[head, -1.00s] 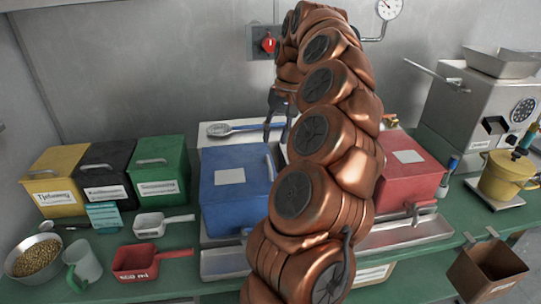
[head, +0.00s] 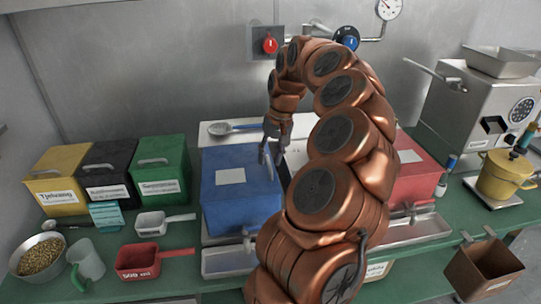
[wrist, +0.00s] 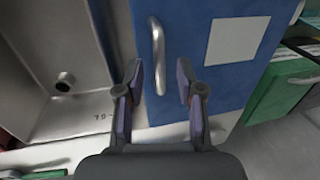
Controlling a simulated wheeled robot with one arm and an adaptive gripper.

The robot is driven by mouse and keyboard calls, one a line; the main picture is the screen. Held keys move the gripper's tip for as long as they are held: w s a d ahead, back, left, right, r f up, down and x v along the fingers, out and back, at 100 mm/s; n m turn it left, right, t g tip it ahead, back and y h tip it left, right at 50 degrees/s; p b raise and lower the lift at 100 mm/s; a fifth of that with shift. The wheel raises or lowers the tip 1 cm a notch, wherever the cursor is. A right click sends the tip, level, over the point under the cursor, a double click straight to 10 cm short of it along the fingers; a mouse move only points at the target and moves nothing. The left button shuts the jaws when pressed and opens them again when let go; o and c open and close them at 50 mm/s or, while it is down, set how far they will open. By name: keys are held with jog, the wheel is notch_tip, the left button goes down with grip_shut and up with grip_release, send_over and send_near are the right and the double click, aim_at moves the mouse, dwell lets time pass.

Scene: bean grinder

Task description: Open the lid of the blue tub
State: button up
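The blue tub (head: 240,203) stands on the counter with its lid (head: 225,160) shut. The lid carries a blank white label (head: 230,176) and a metal bar handle (wrist: 157,58) near its right edge in the head view. My gripper (head: 271,158) is above that edge, pointing down. In the wrist view my gripper (wrist: 160,82) is open, with its two fingers apart and the handle lying in line with the gap between them. I cannot tell whether the fingers reach down past the handle. Nothing is held.
A steel basin (wrist: 60,60) lies beside the blue tub. A red tub (head: 412,183) stands right of my arm. Green (head: 160,190), black and yellow bins stand to the left, with scoops in front. A spoon (head: 220,129) lies behind the blue tub.

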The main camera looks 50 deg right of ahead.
jog(key=shift+c, duration=0.2)
grip_shut()
dwell(0.4)
